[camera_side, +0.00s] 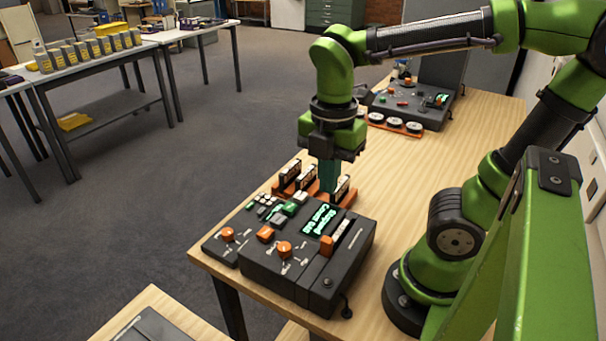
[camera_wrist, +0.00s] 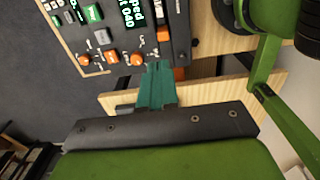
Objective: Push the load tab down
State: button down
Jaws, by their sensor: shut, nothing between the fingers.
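A dark grey console (camera_side: 275,262) stands at the front of the wooden table, with a lit green-text screen (camera_side: 319,222), orange knobs and buttons. At its right side a raised dark rail with a pale strip carries an orange tab (camera_side: 326,245), likely the load tab; it also shows in the wrist view (camera_wrist: 163,34). My gripper (camera_side: 328,197) points down with its teal fingers shut and empty, above the console's back part in the side view. In the wrist view the fingertips (camera_wrist: 158,66) appear close to the orange tab. I cannot tell whether they touch anything.
An orange rack (camera_side: 284,188) with black-and-white cartridges stands behind the console, close to my fingers. A second console (camera_side: 415,105) and an orange tray with white-topped round items (camera_side: 396,124) are further back. The table's middle right is clear.

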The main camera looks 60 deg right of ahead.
notch_tip(320, 180, up, 2)
jog(key=shift+r, duration=0.25)
